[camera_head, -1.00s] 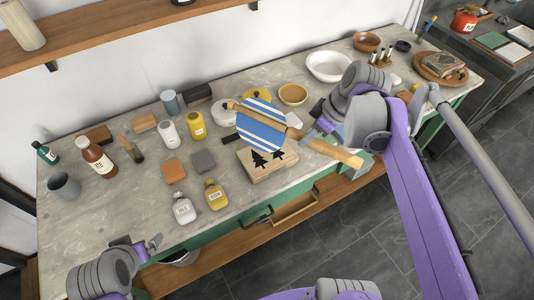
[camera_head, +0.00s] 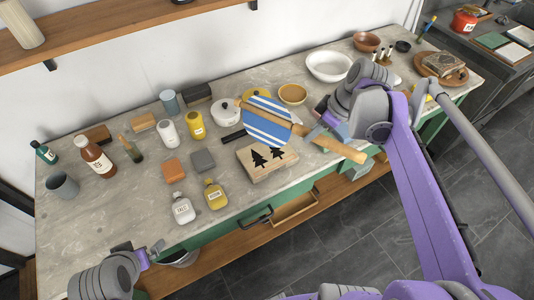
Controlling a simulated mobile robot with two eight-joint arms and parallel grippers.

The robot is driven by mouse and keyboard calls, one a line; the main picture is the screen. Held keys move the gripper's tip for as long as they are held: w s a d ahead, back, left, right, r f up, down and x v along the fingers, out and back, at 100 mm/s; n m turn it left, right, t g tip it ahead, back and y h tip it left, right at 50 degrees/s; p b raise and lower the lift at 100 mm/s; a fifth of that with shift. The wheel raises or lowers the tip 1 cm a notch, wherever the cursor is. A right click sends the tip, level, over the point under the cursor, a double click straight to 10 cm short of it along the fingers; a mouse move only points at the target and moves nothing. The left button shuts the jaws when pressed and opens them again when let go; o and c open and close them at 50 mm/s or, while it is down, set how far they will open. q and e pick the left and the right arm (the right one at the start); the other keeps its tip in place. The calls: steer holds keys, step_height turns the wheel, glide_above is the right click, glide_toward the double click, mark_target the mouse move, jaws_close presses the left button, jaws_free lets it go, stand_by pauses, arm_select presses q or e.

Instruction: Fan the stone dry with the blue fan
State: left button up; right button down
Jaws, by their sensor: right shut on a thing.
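The blue fan (camera_head: 267,123) has blue and white stripes and a wooden handle. My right gripper (camera_head: 317,132) is shut on the handle and holds the fan tilted above the bench. The stone (camera_head: 267,162) is a pale block with dark tree shapes on its top face. It lies on the bench just below and in front of the fan, and its top shows almost whole. My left gripper (camera_head: 153,252) is at the bench's front left edge, away from the stone; whether its jaws are apart is too small to tell.
A white bottle (camera_head: 182,209) and a yellow bottle (camera_head: 215,194) stand left of the stone. Grey (camera_head: 203,161) and orange (camera_head: 174,171) blocks lie behind them. A white bowl (camera_head: 329,66) and a wooden bowl (camera_head: 293,94) stand at the back. The bench's front left is clear.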

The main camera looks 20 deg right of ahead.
arm_select(q)
steer(key=shift+w, duration=0.1)
steer(key=shift+r, duration=0.1)
arm_select(e)
steer(key=shift+r, duration=0.1)
step_height(320, 180, up, 2)
steer(key=shift+r+p, duration=0.15)
steer(key=shift+p, duration=0.45)
steer(key=shift+w+r, duration=0.2)
steer(key=shift+r, duration=0.55)
arm_select(q)
steer(key=shift+w+r, duration=0.65)
steer(key=shift+r, duration=0.35)
arm_select(e)
steer(key=shift+s, duration=0.2)
